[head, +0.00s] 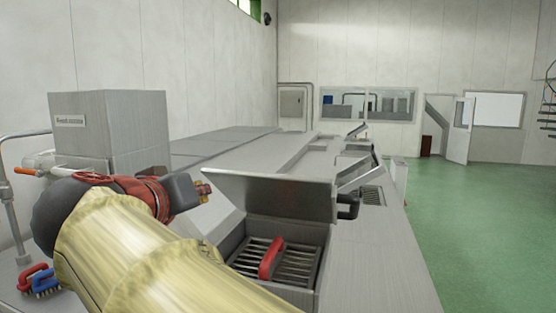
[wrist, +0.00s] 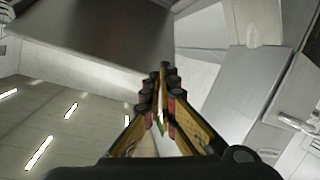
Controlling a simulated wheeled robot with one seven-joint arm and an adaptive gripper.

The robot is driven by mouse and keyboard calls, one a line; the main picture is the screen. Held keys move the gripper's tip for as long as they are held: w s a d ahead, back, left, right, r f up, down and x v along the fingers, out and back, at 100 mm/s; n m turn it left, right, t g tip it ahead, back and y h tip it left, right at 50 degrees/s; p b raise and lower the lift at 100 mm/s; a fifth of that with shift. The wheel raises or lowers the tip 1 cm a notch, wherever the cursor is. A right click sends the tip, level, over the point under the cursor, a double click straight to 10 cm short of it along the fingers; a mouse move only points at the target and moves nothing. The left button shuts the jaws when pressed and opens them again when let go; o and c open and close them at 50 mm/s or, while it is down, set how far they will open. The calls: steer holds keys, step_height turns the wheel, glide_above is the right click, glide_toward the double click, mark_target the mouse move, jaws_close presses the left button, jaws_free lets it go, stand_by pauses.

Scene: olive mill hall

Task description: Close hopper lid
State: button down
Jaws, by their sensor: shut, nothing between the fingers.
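The hopper lid (head: 268,193) is a flat steel plate with a black handle (head: 348,207) at its right end. It stands raised and tilted open at the back of the hopper (head: 318,262). The hopper's barred grate shows below, with a red-handled object (head: 271,258) lying on it. My gripper (head: 206,191) is just left of the lid in the head view, shut and empty; I cannot tell whether it touches the lid. In the wrist view the shut fingers (wrist: 163,72) point up beside a large dark steel plate (wrist: 100,28), which appears to be the lid.
A grey steel box (head: 110,130) with a label stands behind my arm. Red and blue brushes (head: 40,279) lie at the lower left near a pipe. A second open lid with a grate (head: 371,194) is farther along the machine. Green floor at right is clear.

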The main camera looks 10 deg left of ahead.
steer(key=w+d+r+m+t+h, duration=0.2)
steer(key=d+r+m+h, duration=0.1)
steer(key=d+r+m, duration=0.4)
steer(key=p, duration=0.4)
glide_above(247, 175)
steer(key=w, duration=0.2)
steer(key=shift+d+r, duration=0.15)
steer(key=shift+r, duration=0.05)
steer(key=shift+s+f+p, duration=0.45)
steer(key=shift+s+f, duration=0.6)
steer(key=shift+f, duration=0.15)
steer(key=shift+s+f, duration=0.25)
steer(key=shift+f, duration=0.2)
steer(key=shift+f, duration=0.1)
